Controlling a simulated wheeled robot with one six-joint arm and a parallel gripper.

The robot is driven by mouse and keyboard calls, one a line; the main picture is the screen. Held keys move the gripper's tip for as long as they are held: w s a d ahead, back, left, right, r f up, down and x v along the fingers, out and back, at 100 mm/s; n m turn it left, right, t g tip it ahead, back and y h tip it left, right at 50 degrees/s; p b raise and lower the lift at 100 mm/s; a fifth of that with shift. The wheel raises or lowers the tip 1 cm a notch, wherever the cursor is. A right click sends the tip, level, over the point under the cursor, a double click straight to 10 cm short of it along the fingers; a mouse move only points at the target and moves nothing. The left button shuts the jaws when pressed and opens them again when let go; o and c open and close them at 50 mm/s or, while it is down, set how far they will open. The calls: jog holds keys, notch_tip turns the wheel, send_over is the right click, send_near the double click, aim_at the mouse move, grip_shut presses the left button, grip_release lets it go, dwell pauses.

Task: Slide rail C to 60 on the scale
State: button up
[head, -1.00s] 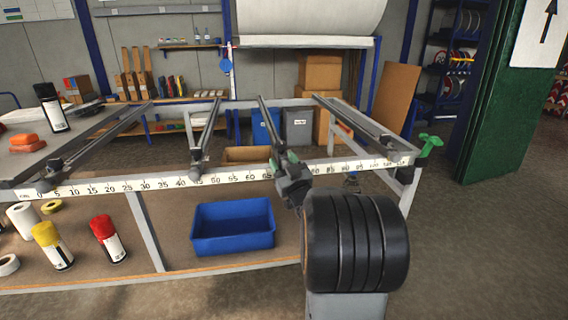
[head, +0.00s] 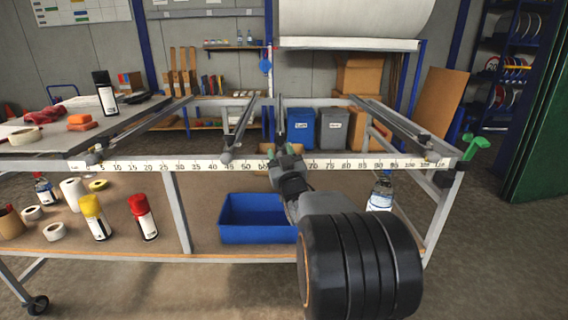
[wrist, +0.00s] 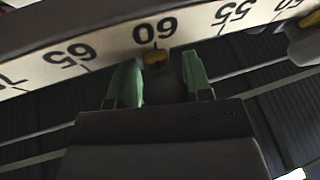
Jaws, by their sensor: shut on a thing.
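Rail C (head: 281,125), taken as the third rail from the left, is a dark bar running back across the grey frame. Its front end is at the white scale (head: 180,165). My gripper (head: 285,155) covers that end in the head view. In the wrist view my green fingers (wrist: 156,82) are shut around the dark round knob (wrist: 165,90) at the rail's end. A small yellow pointer (wrist: 156,58) shows just above the knob, in line with the 60 mark or very close to it. The scale (wrist: 110,45) appears upside down there.
Another rail (head: 238,128) ends left of my gripper, near 45 to 50; its knob (wrist: 306,42) shows at the wrist view's right. Further rails are at far left (head: 140,130) and right (head: 395,125). A blue bin (head: 232,235) sits on the lower shelf.

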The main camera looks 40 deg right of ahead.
jog(key=shift+w+a, duration=0.15)
jog(key=shift+a, duration=0.1)
jog(key=o, duration=1.1)
jog(key=b+v, duration=0.4)
jog(key=v, duration=0.9)
jog(key=shift+s+f, duration=0.15)
jog(key=shift+s, duration=0.2)
jog(key=shift+a, duration=0.1)
